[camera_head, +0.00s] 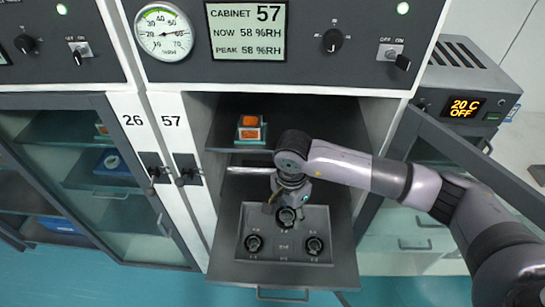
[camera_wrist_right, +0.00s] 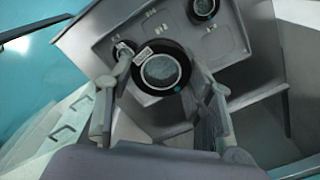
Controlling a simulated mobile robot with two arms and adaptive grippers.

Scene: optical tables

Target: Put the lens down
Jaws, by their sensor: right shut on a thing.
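The lens, a round grey disc in a thick black ring, shows between my fingers in the right wrist view (camera_wrist_right: 162,72). In the head view the lens (camera_head: 287,218) is below my right gripper (camera_head: 286,203), over the back middle of the grey tray (camera_head: 285,262). My right gripper is shut on the lens; its two fingers also show on either side of the ring in the wrist view (camera_wrist_right: 160,85). The gripper hides part of the lens. I cannot tell whether the lens touches the tray. My left gripper is not in view.
Two other black-ringed lenses (camera_head: 254,243) (camera_head: 314,245) sit in the tray on the pulled-out drawer (camera_head: 225,268) of cabinet 57. An orange-topped item (camera_head: 250,130) stands on the shelf above. The open cabinet door (camera_head: 475,160) is at the right, near my arm.

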